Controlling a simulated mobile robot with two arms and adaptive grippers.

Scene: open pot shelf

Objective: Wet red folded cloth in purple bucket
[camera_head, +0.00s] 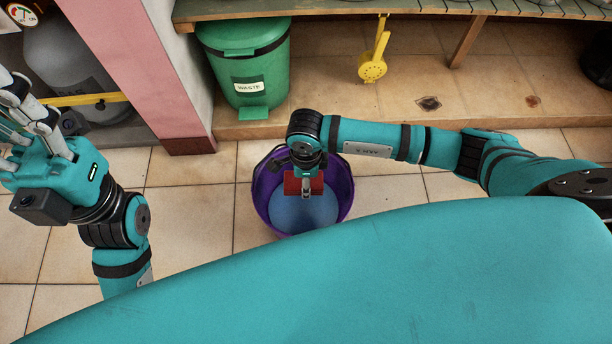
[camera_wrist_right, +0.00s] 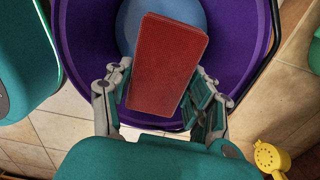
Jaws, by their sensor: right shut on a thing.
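The red folded cloth (camera_head: 292,185) is a flat, thick rectangle and also fills the middle of the right wrist view (camera_wrist_right: 168,65). My right gripper (camera_head: 306,186) points down over the bucket and is shut on the cloth, with a finger on each side of it in the right wrist view (camera_wrist_right: 160,100). The purple bucket (camera_head: 347,190) stands on the tiled floor, with blue water (camera_head: 305,213) inside. The cloth is over the bucket's opening; I cannot tell whether it touches the water. My left gripper (camera_head: 35,125) is raised at the left edge, away from the bucket, its fingertips unclear.
A green waste bin (camera_head: 268,75) stands behind the bucket, beside a pink pillar (camera_head: 135,70). A yellow item (camera_head: 372,66) hangs from the slatted shelf (camera_head: 340,8). A grey cylinder (camera_head: 62,60) stands at the far left. Tiles around the bucket are clear.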

